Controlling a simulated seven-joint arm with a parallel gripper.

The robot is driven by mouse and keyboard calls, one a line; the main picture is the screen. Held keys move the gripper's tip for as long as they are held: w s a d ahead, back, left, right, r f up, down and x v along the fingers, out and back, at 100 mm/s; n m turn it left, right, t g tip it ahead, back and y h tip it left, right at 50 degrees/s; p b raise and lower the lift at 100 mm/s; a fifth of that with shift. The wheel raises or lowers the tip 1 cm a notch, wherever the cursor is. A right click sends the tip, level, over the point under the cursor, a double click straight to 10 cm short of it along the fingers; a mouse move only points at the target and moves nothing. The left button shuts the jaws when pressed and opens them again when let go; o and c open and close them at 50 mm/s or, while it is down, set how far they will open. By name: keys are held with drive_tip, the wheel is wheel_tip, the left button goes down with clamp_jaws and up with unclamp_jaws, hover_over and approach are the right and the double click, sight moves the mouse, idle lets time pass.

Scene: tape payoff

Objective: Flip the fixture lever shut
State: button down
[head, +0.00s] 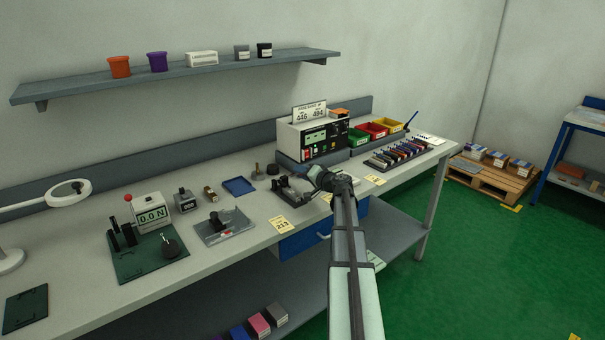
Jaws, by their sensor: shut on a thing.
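A dark fixture (288,193) with upright black parts sits on the bench at the middle, left of my gripper. My gripper (311,179) reaches over the bench at the fixture's right side. It is shut on what looks like the fixture lever; the wrist and arm hide most of the lever and the fingertips, so its exact angle cannot be told. A second, grey-plated fixture (228,229) with dark upright parts stands farther left, apart from my gripper.
A control box (305,140) with green displays stands behind the fixture. Coloured bins (372,130) and a rack of several small items (397,154) are to the right. A force gauge (152,213) on a green plate stands left. A blue tray (239,186) lies behind. Yellow labels (282,224) mark the front edge.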

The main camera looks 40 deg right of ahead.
drive_tip(key=shift+w+a+r, duration=0.15)
drive_tip(key=c, duration=1)
unclamp_jaws()
drive_tip(key=shift+s, duration=0.2)
drive_tip(key=s, duration=0.4)
drive_tip(key=s+r, duration=0.1)
drive_tip(key=s, duration=0.4)
drive_tip(key=s+d+r, duration=0.1)
drive_tip(key=s, duration=0.3)
drive_tip(key=shift+s, duration=0.2)
